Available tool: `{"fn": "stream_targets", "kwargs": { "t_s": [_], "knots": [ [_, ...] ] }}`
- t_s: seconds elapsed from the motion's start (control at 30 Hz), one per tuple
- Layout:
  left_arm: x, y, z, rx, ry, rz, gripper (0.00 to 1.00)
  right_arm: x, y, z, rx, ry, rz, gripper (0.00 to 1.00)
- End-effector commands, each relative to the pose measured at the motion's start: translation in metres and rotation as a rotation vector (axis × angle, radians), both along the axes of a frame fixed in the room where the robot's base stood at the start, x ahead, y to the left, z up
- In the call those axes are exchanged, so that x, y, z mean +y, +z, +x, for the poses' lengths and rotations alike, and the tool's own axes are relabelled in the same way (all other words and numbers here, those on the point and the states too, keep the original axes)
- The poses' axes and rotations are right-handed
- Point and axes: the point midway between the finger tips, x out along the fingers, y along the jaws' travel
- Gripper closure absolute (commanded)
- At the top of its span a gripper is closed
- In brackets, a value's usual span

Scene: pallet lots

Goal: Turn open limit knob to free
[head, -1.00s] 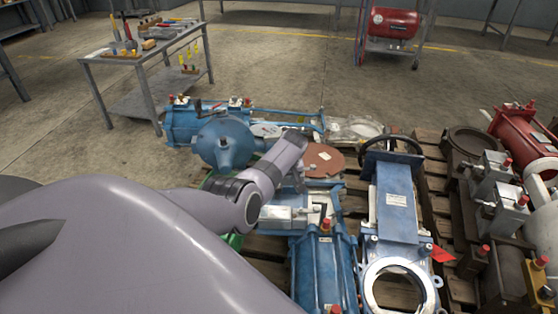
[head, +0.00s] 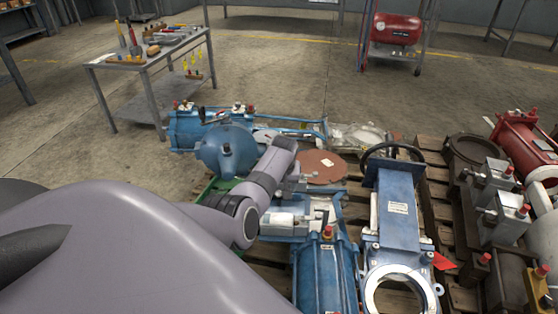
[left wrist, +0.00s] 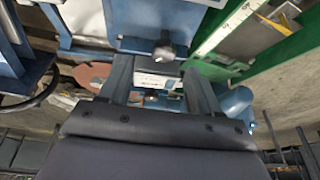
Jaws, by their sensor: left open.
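My left gripper (left wrist: 157,70) is open in the left wrist view, its two dark fingers apart. A small metallic knob (left wrist: 165,50) on a blue bracket (left wrist: 160,18) shows just past and between the fingertips; it seems apart from them. I cannot tell whether this is the open limit knob, nor read its setting. A pale label plate (left wrist: 155,81) lies between the fingers. In the head view my left gripper (head: 293,184) is small and partly hidden by my arm, above the blue actuator assembly (head: 322,270). My right gripper is not in view.
A blue gate valve with a handwheel (head: 397,205) lies to the right on the wooden pallet (head: 440,215). A brown disc (head: 320,165) and a blue domed actuator (head: 226,150) lie behind. A green surface (left wrist: 275,50) is near the fingers.

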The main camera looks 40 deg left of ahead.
Motion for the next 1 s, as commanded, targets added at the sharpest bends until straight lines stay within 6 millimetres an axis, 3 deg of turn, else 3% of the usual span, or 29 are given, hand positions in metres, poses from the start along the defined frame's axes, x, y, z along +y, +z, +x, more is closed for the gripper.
{"fn": "stream_targets", "kwargs": {
  "t_s": [0.3, 0.5, 0.73, 0.87, 0.93, 1.0],
  "knots": [
    [0.012, 0.002, -0.009, -0.048, -0.322, -0.019, 0.37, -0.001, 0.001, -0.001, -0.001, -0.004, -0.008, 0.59],
    [0.019, 0.003, -0.013, -0.076, -0.448, -0.002, 0.37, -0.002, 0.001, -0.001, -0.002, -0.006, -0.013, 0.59],
    [0.022, -0.003, -0.012, -0.083, -0.484, 0.005, 0.37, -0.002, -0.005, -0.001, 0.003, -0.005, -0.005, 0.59],
    [0.023, -0.016, -0.008, -0.084, -0.483, 0.005, 0.37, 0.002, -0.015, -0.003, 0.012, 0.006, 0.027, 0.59],
    [0.024, -0.025, -0.004, -0.083, -0.482, 0.006, 0.37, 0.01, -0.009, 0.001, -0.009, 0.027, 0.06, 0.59],
    [0.024, -0.033, -0.001, -0.083, -0.482, 0.006, 0.37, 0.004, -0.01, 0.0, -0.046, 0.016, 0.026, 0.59]
  ]
}}
